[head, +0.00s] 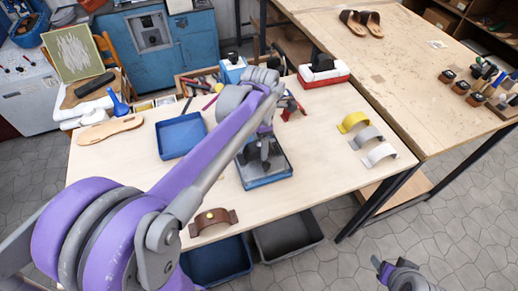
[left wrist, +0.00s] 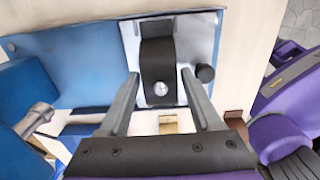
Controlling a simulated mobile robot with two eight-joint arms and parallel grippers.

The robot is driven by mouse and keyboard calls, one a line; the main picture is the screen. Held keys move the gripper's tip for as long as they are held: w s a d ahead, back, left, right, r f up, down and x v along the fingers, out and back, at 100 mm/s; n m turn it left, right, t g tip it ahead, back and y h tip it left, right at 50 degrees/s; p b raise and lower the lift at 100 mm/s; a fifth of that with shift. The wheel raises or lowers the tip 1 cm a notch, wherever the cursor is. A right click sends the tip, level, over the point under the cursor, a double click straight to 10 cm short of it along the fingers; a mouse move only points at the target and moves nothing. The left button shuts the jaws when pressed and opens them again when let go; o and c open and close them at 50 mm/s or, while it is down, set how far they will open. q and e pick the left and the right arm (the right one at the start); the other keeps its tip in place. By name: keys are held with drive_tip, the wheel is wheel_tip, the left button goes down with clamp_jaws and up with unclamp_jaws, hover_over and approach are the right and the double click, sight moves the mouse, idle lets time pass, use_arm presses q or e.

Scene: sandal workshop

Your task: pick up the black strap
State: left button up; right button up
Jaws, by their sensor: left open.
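The black strap (left wrist: 158,62) shows in the left wrist view as a dark band with a round silver stud, on a pale metal plate (left wrist: 207,40). My left gripper (left wrist: 161,77) is open, with one finger on each side of the strap; I cannot tell whether they touch it. In the head view my left gripper (head: 262,160) is over a blue-edged tray (head: 268,181) in the middle of the table, and my arm and gripper mostly hide the strap. My right gripper (head: 385,270) is at the lower right, beyond the table; its jaws are unclear.
A brown strap (head: 213,221) lies at the table's front edge. Yellow (head: 352,121), grey (head: 366,137) and white (head: 380,153) straps lie at the right. An empty blue tray (head: 180,136) is left of my gripper. A wooden sole (head: 110,130) lies at the far left.

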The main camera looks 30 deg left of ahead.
use_arm(q)
drive_tip(key=shift+c, duration=0.3)
clamp_jaws()
